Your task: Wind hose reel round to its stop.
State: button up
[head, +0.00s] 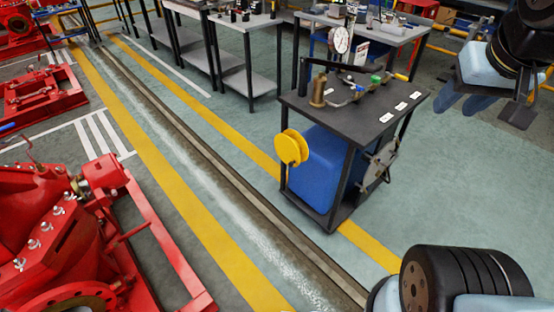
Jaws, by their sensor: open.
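A dark-topped cart (352,98) stands right of centre in the head view. A yellow spool-like wheel (291,147) is mounted on its left side, beside a blue panel, and looks like the hose reel. A grey plate or disc with a bar across it (380,163) is on the cart's right side; I cannot tell if it belongs to the reel. No crank or stop can be made out on the yellow wheel. My gripper (462,108) is at the upper right, open and empty, pointing down and apart from the cart.
Grey workbenches (245,23) stand behind. Red pump machinery (70,230) fills the left. The floor right of the cart is clear.

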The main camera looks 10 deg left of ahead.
aim_at(292, 148)
jog(key=z, duration=0.1)
jog(key=i, duration=1)
jog(key=u, duration=0.1)
